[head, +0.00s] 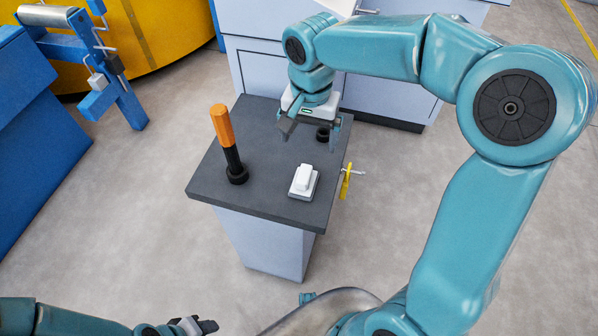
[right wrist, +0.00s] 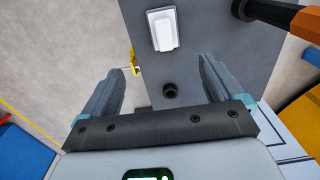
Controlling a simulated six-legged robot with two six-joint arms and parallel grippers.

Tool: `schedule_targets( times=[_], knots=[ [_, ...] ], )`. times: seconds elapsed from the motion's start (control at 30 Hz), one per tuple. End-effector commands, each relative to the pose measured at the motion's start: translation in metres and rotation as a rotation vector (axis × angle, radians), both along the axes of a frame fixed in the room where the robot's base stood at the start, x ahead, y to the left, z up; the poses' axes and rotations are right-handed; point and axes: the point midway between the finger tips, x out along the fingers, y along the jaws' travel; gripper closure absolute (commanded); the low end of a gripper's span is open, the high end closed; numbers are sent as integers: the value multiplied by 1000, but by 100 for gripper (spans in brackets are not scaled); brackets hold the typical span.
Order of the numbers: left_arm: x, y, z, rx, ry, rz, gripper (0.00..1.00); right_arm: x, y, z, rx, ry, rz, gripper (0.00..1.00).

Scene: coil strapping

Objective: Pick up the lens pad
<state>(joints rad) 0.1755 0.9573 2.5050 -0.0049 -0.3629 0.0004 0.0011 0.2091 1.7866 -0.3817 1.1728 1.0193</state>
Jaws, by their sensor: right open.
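The lens pad (head: 303,175) is a small white block on a white base. It lies on the dark top of a small cabinet (head: 265,207), near the front right edge. In the right wrist view the white pad (right wrist: 163,30) shows at the top, beyond the fingertips. My right gripper (head: 309,132) is open and empty above the back of the cabinet top, behind the pad and apart from it. Its two fingers also show in the right wrist view (right wrist: 160,75). My left gripper (head: 195,325) is low at the bottom left, away from the cabinet; its opening is unclear.
An orange-and-black tool (head: 226,140) stands upright in a black holder left of the pad. A small black round socket (right wrist: 170,90) sits below my right gripper. A yellow item (head: 346,183) hangs at the cabinet's right side. Larger grey cabinets (head: 270,62) stand behind.

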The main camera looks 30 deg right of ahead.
Motion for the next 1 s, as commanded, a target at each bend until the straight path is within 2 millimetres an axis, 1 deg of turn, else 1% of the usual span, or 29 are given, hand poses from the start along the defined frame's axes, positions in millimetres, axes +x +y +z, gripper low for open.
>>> schedule_targets(
  times=[0.07, 0.3, 0.4, 0.5, 0.67, 0.77, 0.9, 1.0],
  knots=[
    [0, 0, -3, 0, 0, 1, 57, -3, 0, -11, 0, 3, 1, 6],
    [0, 0, -11, 0, 0, 1, 57, -9, 1, -68, 0, 6, 2, 6],
    [0, 0, -13, 0, 0, 1, 57, -9, 1, -88, 0, 4, 2, 6],
    [0, 0, -14, 0, 0, 1, 57, -8, 1, -102, 1, 3, 2, 6],
    [0, 0, -15, 0, 0, 1, 57, -6, 1, -112, 0, 1, 3, 6],
    [0, 0, -16, 0, 0, 1, 57, -2, 2, -126, 0, 4, 3, 6],
    [0, 0, -17, 0, 0, 1, 57, 3, 4, -149, 1, 3, 3, 6],
    [0, 0, -18, 0, 0, 1, 57, 4, 4, -159, 2, 2, 2, 6]
  ],
)
